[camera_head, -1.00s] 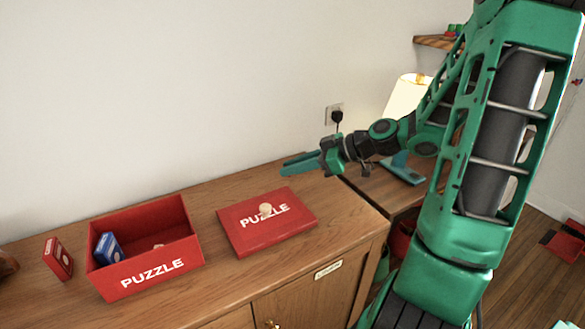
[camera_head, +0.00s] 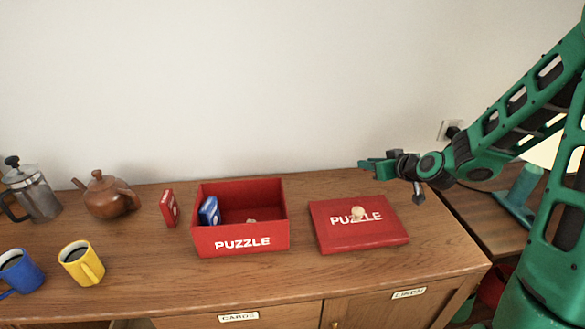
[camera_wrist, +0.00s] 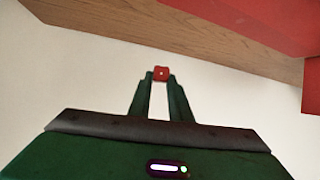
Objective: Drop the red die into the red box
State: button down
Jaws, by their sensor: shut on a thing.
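My gripper (camera_wrist: 161,78) is shut on the red die (camera_wrist: 161,72), which sits between the fingertips in the wrist view. In the head view my gripper (camera_head: 366,164) is above the back right of the cabinet, near the wall; the die cannot be made out there. The open red box (camera_head: 240,244), marked PUZZLE, stands on the cabinet to the left of my gripper. A blue card pack (camera_head: 209,211) leans inside at its left, and a small pale reddish thing lies on its floor.
The red PUZZLE lid (camera_head: 330,234) with a pale knob lies right of the box, in front of my gripper. A red card pack (camera_head: 169,207) stands left of the box. A teapot (camera_head: 105,196), a coffee press (camera_head: 36,195), a yellow mug (camera_head: 80,264) and a blue mug (camera_head: 18,272) are further left.

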aim_at(262, 214)
jog(key=z, duration=0.5)
jog(key=k, duration=0.95)
jog(key=u, duration=1.65)
